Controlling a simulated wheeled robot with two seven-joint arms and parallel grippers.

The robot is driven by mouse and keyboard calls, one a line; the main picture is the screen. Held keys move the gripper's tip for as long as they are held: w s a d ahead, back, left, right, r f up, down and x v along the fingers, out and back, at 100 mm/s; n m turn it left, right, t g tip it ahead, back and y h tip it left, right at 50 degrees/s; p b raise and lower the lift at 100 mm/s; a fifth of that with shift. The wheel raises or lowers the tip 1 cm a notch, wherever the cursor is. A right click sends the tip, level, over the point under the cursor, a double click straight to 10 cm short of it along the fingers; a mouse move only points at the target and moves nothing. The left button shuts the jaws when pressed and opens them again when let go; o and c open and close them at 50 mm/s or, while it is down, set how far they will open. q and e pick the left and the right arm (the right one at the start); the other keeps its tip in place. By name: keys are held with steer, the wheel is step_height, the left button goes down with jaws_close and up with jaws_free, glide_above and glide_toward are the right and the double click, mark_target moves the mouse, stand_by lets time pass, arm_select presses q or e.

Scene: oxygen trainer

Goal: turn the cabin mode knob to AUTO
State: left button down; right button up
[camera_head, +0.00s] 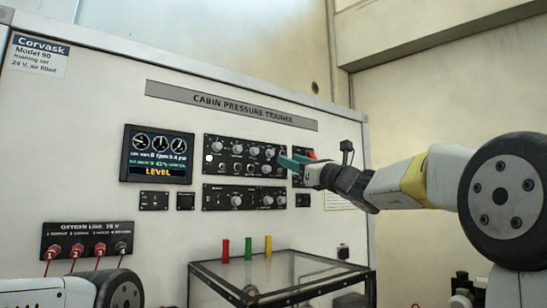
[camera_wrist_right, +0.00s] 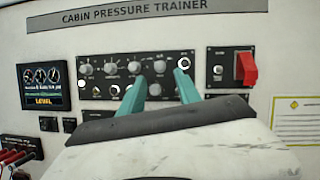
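The upper black control panel (camera_head: 228,163) carries several grey round knobs; it also shows in the right wrist view (camera_wrist_right: 98,79). Their labels are too small to read, so I cannot tell which is the cabin mode knob. My right gripper (camera_head: 294,160) is at the upper panel's right end, its teal fingers hiding part of it. In the right wrist view, the two teal fingers (camera_wrist_right: 160,77) stand apart and empty. A grey knob (camera_wrist_right: 159,66) shows between their tips; contact cannot be told. My left gripper is outside the views; part of my left arm shows at bottom left.
A display (camera_head: 157,155) reading LEVEL is left of the panel. A lower knob panel (camera_head: 243,198) sits below. A red switch guard (camera_wrist_right: 246,68) is to the right. A glass-topped case (camera_head: 283,291) stands in front, with an oxygen link panel (camera_head: 88,240) at lower left.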

mark_target(273, 153)
steer(key=x, duration=0.7)
jaws_close()
